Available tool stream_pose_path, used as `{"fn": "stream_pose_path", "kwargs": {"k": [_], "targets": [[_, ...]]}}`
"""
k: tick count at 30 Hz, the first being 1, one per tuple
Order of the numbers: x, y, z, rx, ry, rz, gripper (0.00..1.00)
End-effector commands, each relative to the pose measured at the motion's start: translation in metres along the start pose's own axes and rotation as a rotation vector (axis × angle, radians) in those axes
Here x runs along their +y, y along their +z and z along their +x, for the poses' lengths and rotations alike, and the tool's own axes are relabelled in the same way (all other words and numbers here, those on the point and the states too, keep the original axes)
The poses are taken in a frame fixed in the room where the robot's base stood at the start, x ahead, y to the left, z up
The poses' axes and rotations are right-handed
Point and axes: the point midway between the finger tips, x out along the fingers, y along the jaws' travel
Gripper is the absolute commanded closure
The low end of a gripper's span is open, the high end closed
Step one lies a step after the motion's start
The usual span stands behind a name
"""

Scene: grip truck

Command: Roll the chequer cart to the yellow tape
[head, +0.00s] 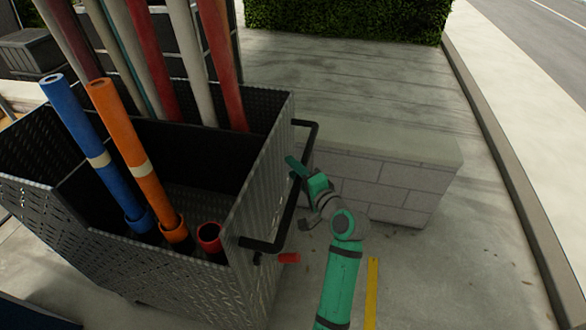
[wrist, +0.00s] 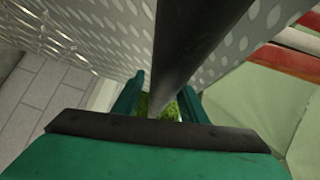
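The chequer cart (head: 262,195) is a dark metal bin with raised-pattern walls, at the left in the head view. Its black bar handle (head: 287,222) sticks out from the right wall. My gripper (head: 298,172) is at the handle's middle. In the wrist view, the handle bar (wrist: 195,45) runs between the fingers of my gripper (wrist: 161,98), with the patterned wall (wrist: 100,35) beyond. The fingers look apart, with a little green background showing beside the bar. The yellow tape (head: 372,292) is a strip on the ground at lower right, partly beside my arm.
The cart carries a blue tube (head: 80,125), an orange tube (head: 128,140) and several other poles. A low block wall (head: 385,185) stands close right of the handle. A hedge (head: 345,18) is at the back. A curb (head: 510,170) runs along the right; paving between is clear.

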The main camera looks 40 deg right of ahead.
Motion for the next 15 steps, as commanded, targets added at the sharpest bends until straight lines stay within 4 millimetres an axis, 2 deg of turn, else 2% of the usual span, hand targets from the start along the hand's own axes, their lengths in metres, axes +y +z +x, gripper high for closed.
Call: {"fn": "stream_pose_path", "kwargs": {"k": [5, 13, 14, 15], "targets": [[0.0006, -0.0010, 0.0103, 0.002, 0.001, 0.000, 0.61], [0.0005, -0.0009, 0.0116, 0.002, 0.001, 0.000, 0.61], [0.0005, -0.0009, 0.0116, 0.002, 0.001, 0.000, 0.64], [0.0005, -0.0008, 0.0116, 0.002, 0.001, 0.000, 0.73]]}}
